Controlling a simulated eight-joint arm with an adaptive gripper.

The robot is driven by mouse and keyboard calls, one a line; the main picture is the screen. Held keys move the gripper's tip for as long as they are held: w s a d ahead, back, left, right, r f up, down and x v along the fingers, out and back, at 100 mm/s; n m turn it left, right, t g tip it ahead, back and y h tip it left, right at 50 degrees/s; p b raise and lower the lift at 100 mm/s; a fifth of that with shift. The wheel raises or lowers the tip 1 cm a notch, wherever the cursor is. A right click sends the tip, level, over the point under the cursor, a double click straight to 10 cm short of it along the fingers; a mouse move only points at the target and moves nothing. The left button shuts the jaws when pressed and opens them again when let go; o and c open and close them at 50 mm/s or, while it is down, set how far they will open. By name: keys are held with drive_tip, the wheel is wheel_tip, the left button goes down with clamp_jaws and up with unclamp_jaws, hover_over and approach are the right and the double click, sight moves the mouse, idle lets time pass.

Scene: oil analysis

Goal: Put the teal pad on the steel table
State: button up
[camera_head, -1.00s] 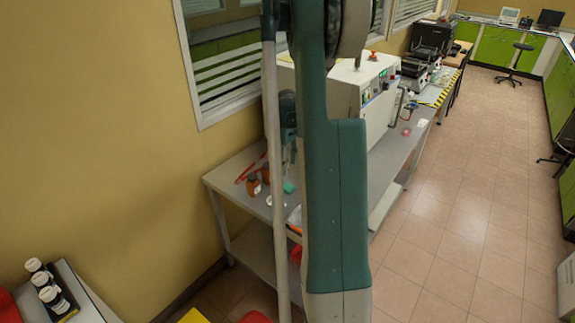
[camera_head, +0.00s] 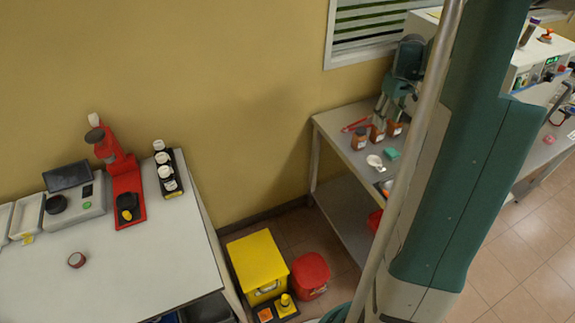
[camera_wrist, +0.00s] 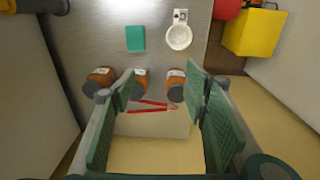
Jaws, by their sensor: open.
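The teal pad (camera_head: 391,153) lies flat on the steel table (camera_head: 412,132), beside a white round-ended dish (camera_head: 375,162). In the wrist view the pad (camera_wrist: 135,38) is a small teal rectangle on the bare grey top (camera_wrist: 85,35), left of the white dish (camera_wrist: 179,36). My gripper (camera_head: 384,110) is over the far part of the table, above the brown bottles. In the wrist view its green fingers (camera_wrist: 160,86) are spread wide with nothing held between them. The pad is clear of the fingers, farther up the picture.
Several brown bottles (camera_wrist: 139,82) stand in a row between the fingers and the pad, with red pens (camera_wrist: 150,106) behind. A yellow bin (camera_head: 257,265) and red bin (camera_head: 310,272) stand on the floor. A white bench (camera_head: 130,265) is at left. My arm hides part of the table.

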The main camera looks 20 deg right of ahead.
drive_tip(key=s+a+r+t, duration=0.1)
drive_tip(key=a+r, duration=0.4)
drive_tip(key=a, duration=0.4)
drive_tip(key=a+r+t, duration=0.1)
drive_tip(key=a+r, duration=0.4)
drive_tip(key=a, duration=0.5)
drive_tip(key=s+a+r+t, duration=0.1)
drive_tip(key=a+r, duration=0.4)
drive_tip(key=a, duration=0.4)
drive_tip(key=s+a+t, duration=0.1)
drive_tip(key=s+a, duration=0.6)
drive_tip(key=a, duration=0.5)
drive_tip(key=s+a+t, duration=0.2)
drive_tip(key=s+a, duration=0.6)
drive_tip(key=a, duration=0.3)
drive_tip(key=shift+s+a+r+t+y, duration=0.2)
drive_tip(key=shift+s+a+t+y, duration=0.05)
drive_tip(key=shift+a+t+y, duration=0.1)
drive_tip(key=shift+o, duration=0.6)
